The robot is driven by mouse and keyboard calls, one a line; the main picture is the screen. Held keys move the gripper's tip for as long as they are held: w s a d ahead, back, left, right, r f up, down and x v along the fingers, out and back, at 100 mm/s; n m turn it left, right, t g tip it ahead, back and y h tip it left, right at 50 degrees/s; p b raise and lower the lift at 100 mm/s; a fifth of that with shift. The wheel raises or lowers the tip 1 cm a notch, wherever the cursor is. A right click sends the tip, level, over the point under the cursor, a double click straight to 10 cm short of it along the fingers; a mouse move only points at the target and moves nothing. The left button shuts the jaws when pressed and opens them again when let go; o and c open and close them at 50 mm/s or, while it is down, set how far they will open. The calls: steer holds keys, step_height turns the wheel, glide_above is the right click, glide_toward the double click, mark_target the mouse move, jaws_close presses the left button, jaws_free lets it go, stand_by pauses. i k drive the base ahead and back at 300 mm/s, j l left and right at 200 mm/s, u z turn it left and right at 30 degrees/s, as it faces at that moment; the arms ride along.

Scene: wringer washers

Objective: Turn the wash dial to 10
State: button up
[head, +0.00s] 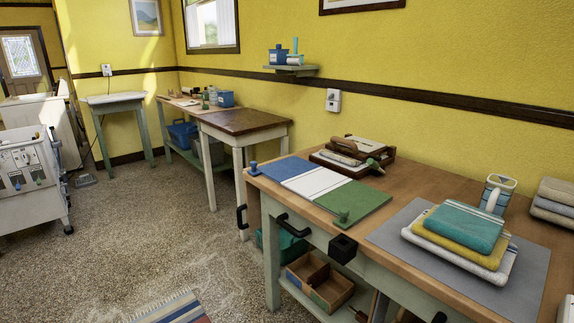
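A white machine (28,205) on wheels stands at the left edge, partly cut off by the frame. Its upper front has a panel (22,158) with several small dark and light controls. They are too small to tell which one is the wash dial, and I cannot read any number or pointer. My gripper is not recognisable in this view.
A wooden workbench (420,193) fills the right side, with folded towels (462,228), mats and a mug on it. A dark-topped table (243,122) stands behind it. A striped rug (172,311) lies at the bottom. The speckled floor (150,215) between machine and bench is mostly clear.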

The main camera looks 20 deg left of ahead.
mark_target(24, 157)
steer(key=i+j+u, duration=0.2)
steer(key=u, duration=0.2)
steer(key=i+u, duration=0.75)
steer(key=i+l+u, duration=0.15)
steer(key=i+u, duration=0.55)
steer(key=i, duration=1.55)
steer(key=i+l, duration=0.1)
steer(key=i, duration=1.75)
steer(key=i+j+u, duration=0.1)
steer(key=i+u, duration=0.75)
steer(key=i+l+u, duration=0.2)
steer(key=i+u, duration=0.2)
